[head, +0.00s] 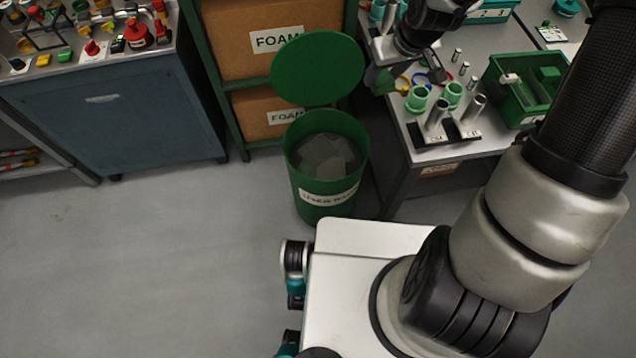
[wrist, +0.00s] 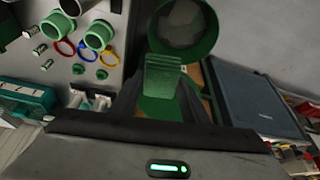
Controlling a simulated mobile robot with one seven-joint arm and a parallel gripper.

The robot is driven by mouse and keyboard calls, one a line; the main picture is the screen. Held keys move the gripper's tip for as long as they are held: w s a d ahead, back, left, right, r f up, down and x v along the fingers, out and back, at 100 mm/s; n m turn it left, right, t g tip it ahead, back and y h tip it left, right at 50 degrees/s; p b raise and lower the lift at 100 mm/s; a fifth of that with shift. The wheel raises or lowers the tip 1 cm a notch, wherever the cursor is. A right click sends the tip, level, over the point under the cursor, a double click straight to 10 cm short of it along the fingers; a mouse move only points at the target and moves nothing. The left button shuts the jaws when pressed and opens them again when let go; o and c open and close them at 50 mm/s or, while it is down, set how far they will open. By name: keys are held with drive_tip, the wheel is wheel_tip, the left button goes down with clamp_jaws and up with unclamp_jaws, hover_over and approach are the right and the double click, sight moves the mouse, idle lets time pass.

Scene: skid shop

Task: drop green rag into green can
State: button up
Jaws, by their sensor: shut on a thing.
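The green can (head: 312,190) stands on the floor in the head view, its round green lid (head: 318,70) swung up behind the opening. Grey cloths lie inside it. In the wrist view, the can's open mouth (wrist: 212,30) is at the top. My gripper (wrist: 162,80) is shut on the green rag (wrist: 163,72), a pale green folded strip that shows between the dark fingers. The rag appears just short of the can's rim in that view; its height above the can is unclear. In the head view my gripper (head: 378,82) is at the table's left edge, right of the lid.
The grey table (head: 480,152) right of the can holds green cups (head: 418,98), metal cylinders, coloured rings and a green bin (head: 520,90). A shelf with foam boxes (head: 270,45) stands behind the can. A blue cabinet (head: 110,110) is at left. The floor at left is clear.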

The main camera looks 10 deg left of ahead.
drive_tip(key=w+a+f+n+b, duration=0.2)
drive_tip(key=a+f+b, duration=0.1)
drive_tip(key=f, duration=0.7)
drive_tip(key=w+a+f+n+g+y+b, duration=0.1)
drive_tip(key=w+a+f+n+b, duration=0.1)
drive_tip(key=f+b, duration=0.4)
drive_tip(key=w+a+f+n+g+y+b, duration=0.1)
drive_tip(key=w+a+f+n+b, duration=0.2)
drive_tip(key=f, duration=1.1)
drive_tip(key=a+b, duration=0.2)
drive_tip(key=a, duration=0.1)
drive_tip(key=shift+w+f, duration=0.15)
drive_tip(key=shift+f, duration=0.1)
drive_tip(key=o, duration=1.1)
drive_tip(key=p+v, duration=0.4)
drive_tip(key=v, duration=1.3)
drive_tip(key=shift+r, duration=0.2)
